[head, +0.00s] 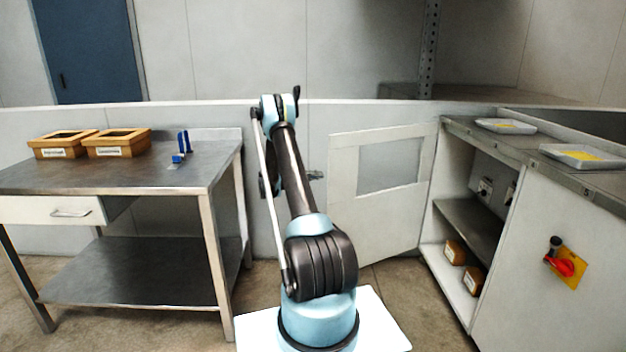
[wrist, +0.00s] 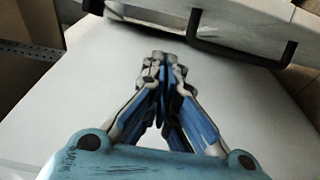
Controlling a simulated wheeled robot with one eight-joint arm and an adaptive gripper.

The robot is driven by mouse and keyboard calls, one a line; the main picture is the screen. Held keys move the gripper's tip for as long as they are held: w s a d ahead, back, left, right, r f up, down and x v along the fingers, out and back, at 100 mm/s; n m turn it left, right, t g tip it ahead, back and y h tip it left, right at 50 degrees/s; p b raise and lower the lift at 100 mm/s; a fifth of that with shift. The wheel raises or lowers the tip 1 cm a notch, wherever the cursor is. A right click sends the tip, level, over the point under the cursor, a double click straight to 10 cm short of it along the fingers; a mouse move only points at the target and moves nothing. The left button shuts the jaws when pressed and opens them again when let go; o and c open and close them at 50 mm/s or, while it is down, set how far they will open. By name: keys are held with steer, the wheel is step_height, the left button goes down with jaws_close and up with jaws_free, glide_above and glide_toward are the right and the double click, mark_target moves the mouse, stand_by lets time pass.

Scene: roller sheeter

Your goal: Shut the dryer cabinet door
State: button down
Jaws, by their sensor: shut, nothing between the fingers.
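The dryer cabinet door (head: 341,205) is a pale panel with a grey window. It stands swung wide open, left of the cabinet (head: 540,235). The cabinet's opening shows a shelf and inner floor. My gripper (wrist: 162,62) is shut and empty in the wrist view, over a broad pale surface. A dark bar handle (wrist: 240,62) lies beyond its fingertips to the right; I cannot tell whether it belongs to the door. In the head view my arm stands left of the door and hides most of the gripper. Contact with the door cannot be seen.
A steel table (head: 190,180) with two wooden boxes (head: 117,148) and a blue item (head: 183,147) stands left. Trays (head: 505,126) lie on the cabinet top. A red switch (head: 562,266) is on its front. Small boxes (head: 474,281) sit inside low.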

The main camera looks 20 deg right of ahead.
mark_target(333, 177)
steer(key=shift+s+d, duration=0.75)
steer(key=shift+d, duration=0.25)
steer(key=shift+s+d, duration=0.8)
steer(key=shift+d, duration=0.25)
steer(key=shift+s+d, duration=0.75)
steer(key=shift+d, duration=0.25)
